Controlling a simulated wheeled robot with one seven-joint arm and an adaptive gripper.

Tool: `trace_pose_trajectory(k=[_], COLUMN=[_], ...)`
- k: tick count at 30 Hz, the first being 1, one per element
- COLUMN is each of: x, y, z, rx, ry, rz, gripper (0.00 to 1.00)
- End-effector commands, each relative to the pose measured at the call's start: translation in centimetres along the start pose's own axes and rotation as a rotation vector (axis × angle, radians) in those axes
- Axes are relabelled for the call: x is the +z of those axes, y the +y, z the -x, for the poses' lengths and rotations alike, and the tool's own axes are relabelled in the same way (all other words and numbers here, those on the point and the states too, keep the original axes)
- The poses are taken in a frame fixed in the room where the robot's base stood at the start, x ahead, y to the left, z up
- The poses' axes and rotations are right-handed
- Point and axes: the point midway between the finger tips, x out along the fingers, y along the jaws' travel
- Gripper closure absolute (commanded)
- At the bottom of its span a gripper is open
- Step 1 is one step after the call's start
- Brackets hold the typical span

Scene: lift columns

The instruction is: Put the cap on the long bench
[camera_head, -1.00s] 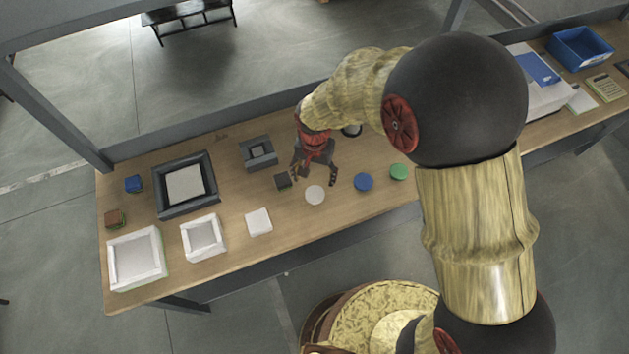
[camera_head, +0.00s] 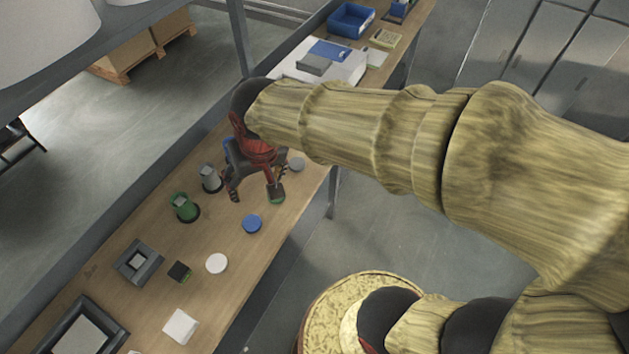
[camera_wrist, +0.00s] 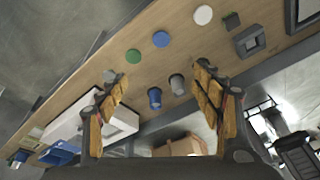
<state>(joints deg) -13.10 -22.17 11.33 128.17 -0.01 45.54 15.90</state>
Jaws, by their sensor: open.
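Several flat round discs that look like caps lie on the long wooden bench (camera_head: 210,315): white (camera_head: 216,263), blue (camera_head: 252,224), green (camera_head: 277,198) and grey (camera_head: 297,164). I cannot tell which is the task's cap. My gripper (camera_head: 255,193) is open above the bench, with one finger partly covering the green disc. In the wrist view my gripper (camera_wrist: 160,74) has nothing between its fingers. The white (camera_wrist: 203,15), blue (camera_wrist: 161,39) and green (camera_wrist: 133,56) discs lie beyond the fingertips. The grey disc (camera_wrist: 110,76) is near the left finger.
A green cylinder (camera_head: 183,207) and grey cylinder (camera_head: 211,178) stand near the bench's back edge; a blue cylinder (camera_wrist: 155,98) is beside them. A small dark block (camera_head: 179,271), white square (camera_head: 181,326) and grey frame (camera_head: 138,262) occupy the near part. A blue bin (camera_head: 351,20) stands farther along.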

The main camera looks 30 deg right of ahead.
Motion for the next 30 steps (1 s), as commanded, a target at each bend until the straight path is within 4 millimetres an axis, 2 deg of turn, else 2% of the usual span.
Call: trace_pose_trajectory(k=[1, 3, 6, 10, 15, 24, 30], x=[0.8, 2.1, 4.2, 6.3, 7.7, 7.7, 8.1], y=[1.7, 3.6, 5.8, 7.5, 8.4, 8.5, 8.6], z=[2.1, 4.3, 6.7, 8.5, 9.3, 9.3, 7.9], rx=[0.002, 0.010, 0.026, 0.046, 0.060, 0.061, 0.061], ry=[0.038, 0.080, 0.130, 0.177, 0.201, 0.201, 0.202], rz=[-0.001, 0.012, 0.031, 0.051, 0.063, 0.066, 0.065], gripper=[0.34, 0.34, 0.34, 0.34, 0.34, 0.34, 0.34])
